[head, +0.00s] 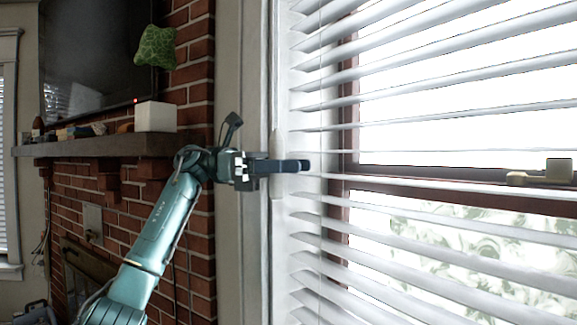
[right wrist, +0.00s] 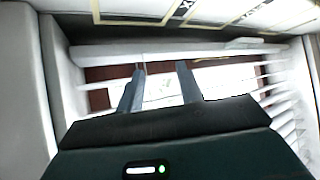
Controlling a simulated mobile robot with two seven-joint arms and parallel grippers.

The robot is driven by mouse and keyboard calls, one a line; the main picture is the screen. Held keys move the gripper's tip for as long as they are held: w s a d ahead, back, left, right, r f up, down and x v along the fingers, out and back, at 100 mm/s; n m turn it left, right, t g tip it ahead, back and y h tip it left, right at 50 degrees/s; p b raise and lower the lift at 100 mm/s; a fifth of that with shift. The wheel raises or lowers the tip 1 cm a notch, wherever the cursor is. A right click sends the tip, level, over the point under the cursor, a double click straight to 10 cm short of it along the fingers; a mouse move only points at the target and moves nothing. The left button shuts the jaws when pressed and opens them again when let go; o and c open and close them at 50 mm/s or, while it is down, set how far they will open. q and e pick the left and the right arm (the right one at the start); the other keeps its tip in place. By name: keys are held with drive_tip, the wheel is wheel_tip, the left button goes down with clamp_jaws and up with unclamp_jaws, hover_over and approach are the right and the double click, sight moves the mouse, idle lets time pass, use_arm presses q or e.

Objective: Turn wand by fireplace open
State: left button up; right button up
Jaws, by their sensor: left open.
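The wand (head: 276,146) is a thick white upright rod hanging at the left edge of the white window blinds (head: 420,205) in the head view. My left gripper (head: 304,166) is open and level with the wand's middle. Its dark fingers point right and cross in front of the wand, hiding a short piece of it. I cannot tell whether the wand lies between the fingers or touches them. My right gripper (right wrist: 160,68) shows only in the right wrist view, with two grey fingers apart and nothing seen between them. Blind slats are beyond it.
The brick fireplace (head: 192,230) with its mantel (head: 90,146) stands at left. A white box (head: 155,117), a green cushion-like thing (head: 155,46) and a dark screen (head: 95,60) are above. A window latch (head: 545,175) shows behind the slats at right.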

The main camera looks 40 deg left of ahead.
use_arm(q)
drive_tip(key=v, duration=1.3)
drive_tip(key=shift+a, duration=0.1)
